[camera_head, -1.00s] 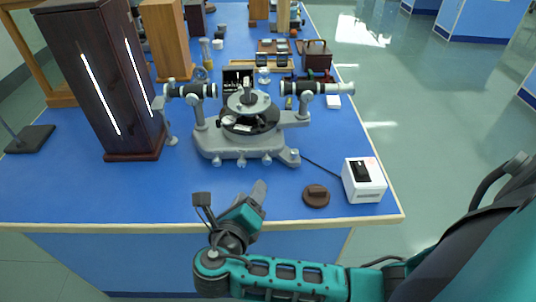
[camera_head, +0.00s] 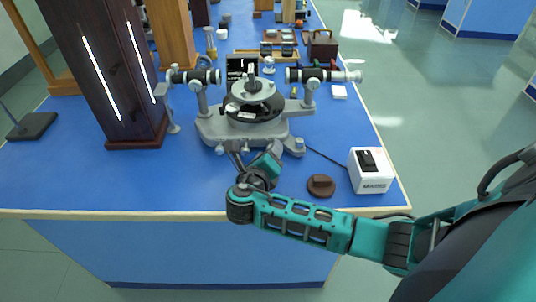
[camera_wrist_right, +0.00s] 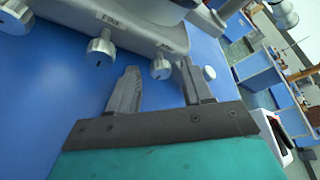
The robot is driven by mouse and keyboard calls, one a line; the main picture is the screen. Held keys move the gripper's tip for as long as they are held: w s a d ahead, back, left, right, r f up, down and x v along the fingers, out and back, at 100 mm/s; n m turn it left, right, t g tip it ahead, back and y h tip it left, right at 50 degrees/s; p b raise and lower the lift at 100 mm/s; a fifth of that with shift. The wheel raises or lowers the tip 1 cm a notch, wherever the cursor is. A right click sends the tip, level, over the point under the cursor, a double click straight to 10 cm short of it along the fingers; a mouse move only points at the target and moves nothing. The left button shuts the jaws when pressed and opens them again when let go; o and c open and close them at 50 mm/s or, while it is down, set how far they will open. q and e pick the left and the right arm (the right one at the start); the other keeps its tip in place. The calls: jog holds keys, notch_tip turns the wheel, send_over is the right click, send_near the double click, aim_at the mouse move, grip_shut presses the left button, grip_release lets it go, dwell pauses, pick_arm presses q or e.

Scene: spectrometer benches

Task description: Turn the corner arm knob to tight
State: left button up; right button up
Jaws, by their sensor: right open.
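The grey spectrometer (camera_head: 212,130) stands on the blue bench, with a round table in its middle and a tube on each side. Silver knobs line its front lower edge. In the right wrist view, one knob (camera_wrist_right: 160,69) lies between my fingertips in the picture, another knob (camera_wrist_right: 100,52) is to the left and a small knob (camera_wrist_right: 208,72) is just right of the right finger. Which is the corner arm knob is not clear. My right gripper (camera_wrist_right: 159,82) is open and empty, close to the base; contact cannot be told. In the head view its fingers are partly hidden.
A white box with a black switch (camera_head: 371,180) and a brown round piece (camera_head: 321,186) sit right of my right gripper. A tall dark cabinet with light slits (camera_head: 110,70) stands at the left. Bare blue bench lies left of the gripper.

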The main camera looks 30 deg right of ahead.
jog(key=shift+c, duration=0.3)
grip_shut()
dwell(0.3)
